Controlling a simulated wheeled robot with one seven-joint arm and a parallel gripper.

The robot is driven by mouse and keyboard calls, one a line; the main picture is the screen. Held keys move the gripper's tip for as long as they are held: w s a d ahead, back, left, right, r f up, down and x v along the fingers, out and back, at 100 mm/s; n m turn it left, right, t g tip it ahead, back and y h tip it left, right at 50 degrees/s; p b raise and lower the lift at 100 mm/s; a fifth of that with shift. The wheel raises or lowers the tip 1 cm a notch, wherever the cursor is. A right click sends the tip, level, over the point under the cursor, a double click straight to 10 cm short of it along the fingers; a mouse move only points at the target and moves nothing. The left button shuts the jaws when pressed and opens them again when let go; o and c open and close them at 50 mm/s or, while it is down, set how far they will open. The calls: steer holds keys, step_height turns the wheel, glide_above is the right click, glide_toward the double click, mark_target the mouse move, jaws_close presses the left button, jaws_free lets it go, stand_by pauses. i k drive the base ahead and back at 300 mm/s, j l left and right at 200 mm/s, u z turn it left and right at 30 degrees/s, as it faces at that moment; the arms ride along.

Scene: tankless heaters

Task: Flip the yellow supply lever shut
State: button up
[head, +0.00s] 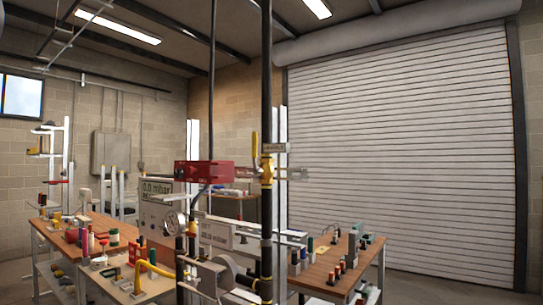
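The yellow supply lever (254,143) stands upright at the left side of a black vertical pipe (267,90), roughly in line with it. Below it is a brass-coloured valve body (267,171) on the same pipe. A small pale plate (276,148) sits at the pipe just right of the lever. I cannot make out my gripper in this view, so its place relative to the lever does not show.
A red box (205,172) juts left of the valve. A gauge panel reading 0.0 mbar (156,188) stands behind it. Cluttered benches lie at left (125,252) and right (318,276). A shutter door (405,150) fills the right background.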

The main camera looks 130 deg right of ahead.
mark_target(257, 171)
steer(key=z, duration=4.4)
